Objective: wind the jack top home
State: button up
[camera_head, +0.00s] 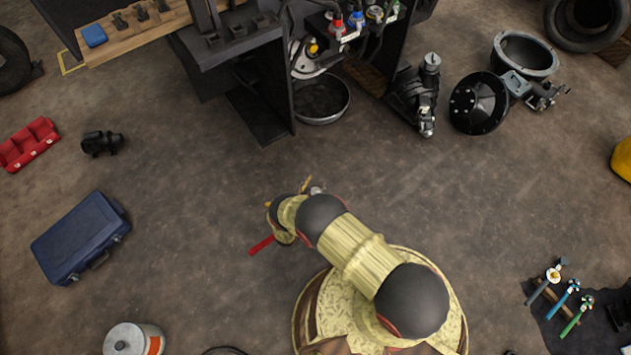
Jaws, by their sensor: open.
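My gripper (283,218) hangs over the bare floor near the middle of the picture, at the end of my yellow and black arm. It is open, and no held object shows. Its fingers are mostly hidden below the wrist. I cannot make out a jack or its top for certain. A dark upright device with a grey cylindrical head (429,75) stands beside the forklift's right side, well away from my gripper. I cannot tell whether it is the jack.
A blue case (80,238) lies left, hammers (563,295) lower right. The middle floor is clear.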

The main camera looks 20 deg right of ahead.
jog(key=shift+r, duration=1.65)
